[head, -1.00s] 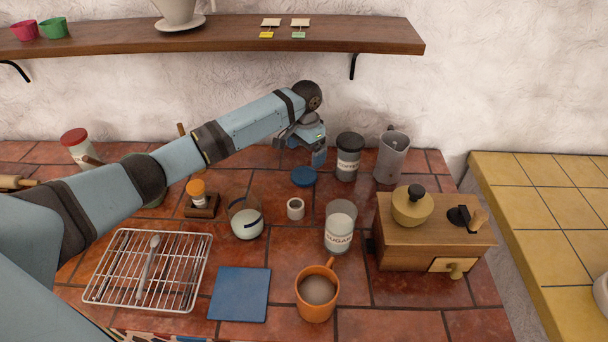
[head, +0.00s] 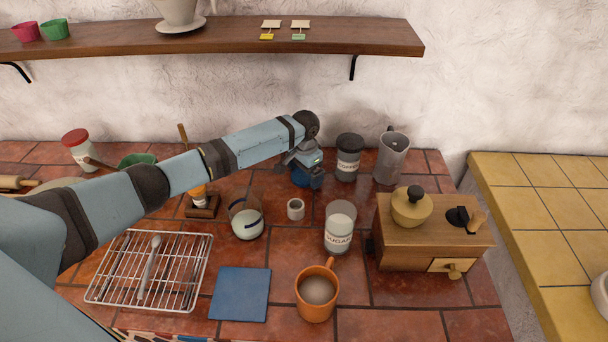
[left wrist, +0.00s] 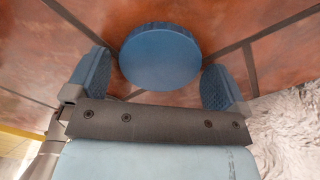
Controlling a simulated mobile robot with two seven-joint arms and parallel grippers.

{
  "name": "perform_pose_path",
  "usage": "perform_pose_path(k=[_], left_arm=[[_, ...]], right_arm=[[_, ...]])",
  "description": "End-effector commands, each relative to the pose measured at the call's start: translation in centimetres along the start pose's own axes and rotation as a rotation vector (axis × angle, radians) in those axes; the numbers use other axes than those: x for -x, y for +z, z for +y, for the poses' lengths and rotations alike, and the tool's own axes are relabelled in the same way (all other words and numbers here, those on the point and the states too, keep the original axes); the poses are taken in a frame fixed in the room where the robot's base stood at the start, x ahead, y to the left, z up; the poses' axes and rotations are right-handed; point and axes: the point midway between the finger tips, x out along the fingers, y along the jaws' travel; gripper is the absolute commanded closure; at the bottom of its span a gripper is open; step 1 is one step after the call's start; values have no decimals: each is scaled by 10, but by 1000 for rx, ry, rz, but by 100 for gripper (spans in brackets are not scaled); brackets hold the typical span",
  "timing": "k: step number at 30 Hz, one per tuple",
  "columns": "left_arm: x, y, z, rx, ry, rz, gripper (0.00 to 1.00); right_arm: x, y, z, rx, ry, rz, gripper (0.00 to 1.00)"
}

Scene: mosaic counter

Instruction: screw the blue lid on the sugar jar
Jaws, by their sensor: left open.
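The blue lid (head: 300,180) lies flat on the tiled counter, partly hidden by my left gripper in the head view. In the left wrist view the round lid (left wrist: 160,55) shows between the two blue fingers. My left gripper (head: 307,182) is open and low over the lid, with a finger on either side; I cannot tell whether they touch it. The left gripper also shows in the left wrist view (left wrist: 158,85). The sugar jar (head: 339,229) stands upright and open, white inside, nearer the front and right of the lid. My right gripper is not in view.
A coffee jar (head: 348,160) and grey jug (head: 391,160) stand right of the gripper. A small white cup (head: 295,209) stands between lid and sugar jar. A shelf (head: 220,38) hangs above.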

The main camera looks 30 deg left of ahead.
Motion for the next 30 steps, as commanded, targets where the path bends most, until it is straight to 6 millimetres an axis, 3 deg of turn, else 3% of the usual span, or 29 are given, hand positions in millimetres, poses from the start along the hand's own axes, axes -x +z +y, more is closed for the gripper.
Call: perform_pose_path(k=[10, 15, 18, 25, 30], left_arm=[[-1, 0, 0, 0, 0, 1, 0], [-1, 0, 0, 0, 0, 1, 37], [-1, 0, 0, 0, 0, 1, 45], [2, -1, 0, 0, 0, 2, 45], [26, -1, 0, 0, -1, 5, 45]], right_arm=[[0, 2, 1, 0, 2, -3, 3], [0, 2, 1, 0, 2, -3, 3], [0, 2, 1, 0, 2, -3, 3], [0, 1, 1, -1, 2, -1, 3], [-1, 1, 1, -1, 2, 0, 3]])
